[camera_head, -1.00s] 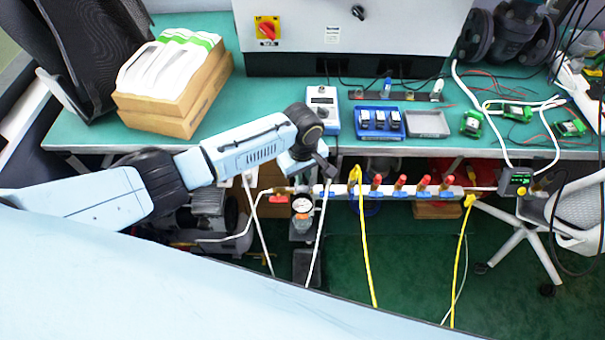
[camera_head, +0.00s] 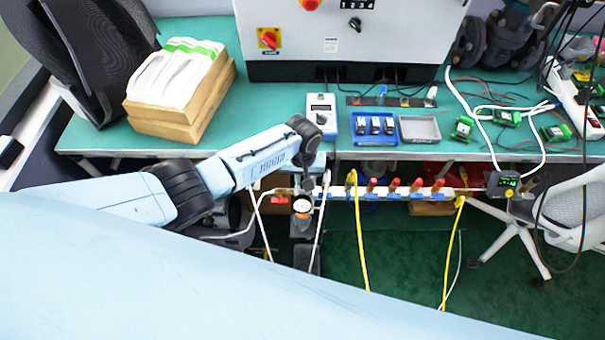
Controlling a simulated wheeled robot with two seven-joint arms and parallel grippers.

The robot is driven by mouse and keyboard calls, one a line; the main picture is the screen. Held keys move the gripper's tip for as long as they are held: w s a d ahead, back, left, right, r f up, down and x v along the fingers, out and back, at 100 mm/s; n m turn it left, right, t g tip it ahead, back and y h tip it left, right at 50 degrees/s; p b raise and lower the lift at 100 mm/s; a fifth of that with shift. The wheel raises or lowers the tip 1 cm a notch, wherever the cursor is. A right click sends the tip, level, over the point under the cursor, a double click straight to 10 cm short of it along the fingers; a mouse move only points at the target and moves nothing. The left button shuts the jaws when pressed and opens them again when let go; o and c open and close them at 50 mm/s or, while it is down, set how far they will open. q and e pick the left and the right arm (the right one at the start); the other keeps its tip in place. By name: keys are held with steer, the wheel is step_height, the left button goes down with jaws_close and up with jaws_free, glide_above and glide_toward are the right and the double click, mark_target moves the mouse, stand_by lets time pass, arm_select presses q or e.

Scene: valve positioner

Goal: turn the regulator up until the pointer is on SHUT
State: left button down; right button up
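A small round white gauge (camera_head: 302,205) sits at the left end of the pipe rail below the bench's front edge. The gauge's pointer and lettering are too small to read, and I see no SHUT mark. My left arm comes in from the left, and its dark gripper (camera_head: 308,184) hangs just above the gauge, slightly to its right. Its fingers are too small and dark to tell open from shut; contact cannot be told. My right gripper is not in view.
The rail (camera_head: 400,191) carries several red-handled valves, with yellow hoses hanging down. A small device with a green display (camera_head: 502,184) is at its right end. The bench (camera_head: 270,100) holds boxes, a blue tray (camera_head: 374,128) and a meter (camera_head: 321,113). A chair (camera_head: 560,225) stands right.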

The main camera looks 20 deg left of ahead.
mark_target(302, 179)
arm_select(q)
steer(key=m+p, duration=0.1)
steer(key=m, duration=0.4)
steer(key=shift+m, duration=0.3)
stand_by(0.4)
steer(key=c, duration=1.5)
jaws_free()
step_height(302, 179, up, 13)
steer(key=p, duration=0.4)
steer(key=shift+r, duration=0.15)
